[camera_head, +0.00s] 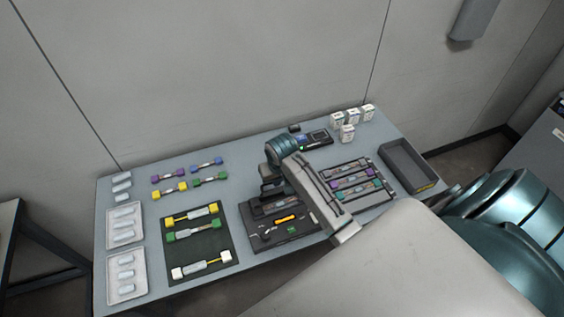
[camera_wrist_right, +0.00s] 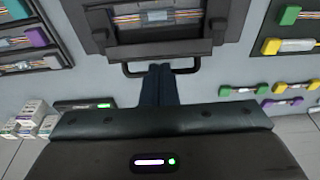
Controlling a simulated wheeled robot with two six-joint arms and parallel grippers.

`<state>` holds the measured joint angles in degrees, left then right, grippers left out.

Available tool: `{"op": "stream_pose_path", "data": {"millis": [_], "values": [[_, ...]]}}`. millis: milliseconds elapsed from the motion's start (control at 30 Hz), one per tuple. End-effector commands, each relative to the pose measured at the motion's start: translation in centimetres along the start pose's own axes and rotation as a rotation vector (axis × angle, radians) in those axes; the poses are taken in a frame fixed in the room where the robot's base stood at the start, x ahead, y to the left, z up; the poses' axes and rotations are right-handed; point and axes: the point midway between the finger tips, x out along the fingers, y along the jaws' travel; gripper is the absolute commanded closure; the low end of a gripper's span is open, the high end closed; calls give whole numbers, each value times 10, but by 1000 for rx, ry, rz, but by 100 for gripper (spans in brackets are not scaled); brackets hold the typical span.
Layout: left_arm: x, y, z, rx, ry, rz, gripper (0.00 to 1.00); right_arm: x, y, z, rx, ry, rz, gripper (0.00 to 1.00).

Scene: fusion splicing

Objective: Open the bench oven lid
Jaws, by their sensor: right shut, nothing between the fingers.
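The bench oven (camera_head: 270,235) is a dark unit at the middle of the table, partly hidden by my right arm. In the right wrist view its dark frame (camera_wrist_right: 97,30) is at the top, with a splice piece (camera_wrist_right: 155,18) showing inside its opening. A dark bar handle (camera_wrist_right: 130,70) juts from its near edge. My right gripper (camera_wrist_right: 161,68) is shut and empty, its fingertips at the middle of the handle; I cannot tell whether they touch it. In the head view this gripper (camera_head: 270,188) is mostly hidden. How far the lid is raised is unclear.
A rack of splice pieces (camera_head: 350,182) and an empty dark tray (camera_head: 408,165) stand right of the oven. Small white boxes (camera_head: 347,133) and a small device (camera_head: 316,139) are behind. A dark mat (camera_head: 200,243) with coloured holders and white trays (camera_head: 126,277) lie left.

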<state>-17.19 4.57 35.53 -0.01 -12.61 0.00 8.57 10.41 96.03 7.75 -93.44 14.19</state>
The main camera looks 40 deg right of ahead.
Motion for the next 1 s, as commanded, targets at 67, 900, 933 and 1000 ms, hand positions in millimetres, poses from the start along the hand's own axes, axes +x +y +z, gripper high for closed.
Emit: {"op": "stream_pose_path", "data": {"millis": [67,900,933,1000], "values": [[0,0,0,0,0,0,64,-7,0,-4,0,2,0,100],[0,0,0,0,0,0,64,-54,0,-34,0,0,0,100],[0,0,0,0,0,0,64,-54,0,-34,0,0,0,100],[0,0,0,0,0,0,64,-54,0,-34,0,0,0,100]]}}
